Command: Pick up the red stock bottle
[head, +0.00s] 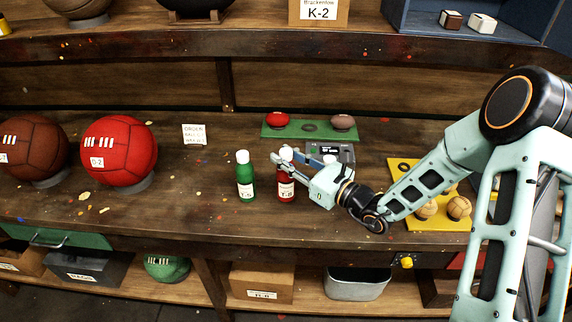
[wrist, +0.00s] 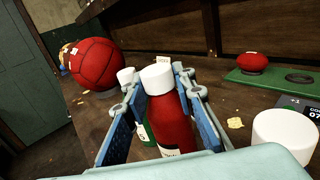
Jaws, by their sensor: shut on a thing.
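The red stock bottle (head: 286,187) with a white cap stands upright on the wooden bench in the head view. It also shows in the wrist view (wrist: 174,126), between the two blue finger pads. My gripper (head: 285,164) is shut on the red bottle, with a finger on each side just below the cap. The bottle's lower part is hidden by the gripper body in the wrist view. I cannot tell whether its base is clear of the bench.
A green bottle (head: 245,177) stands close on the left of the red one. A white-capped container (wrist: 284,135) is close on the right in the wrist view. A green board (head: 290,130) with small balls lies behind. A yellow mat (head: 437,224) is at right. Large balls sit at left.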

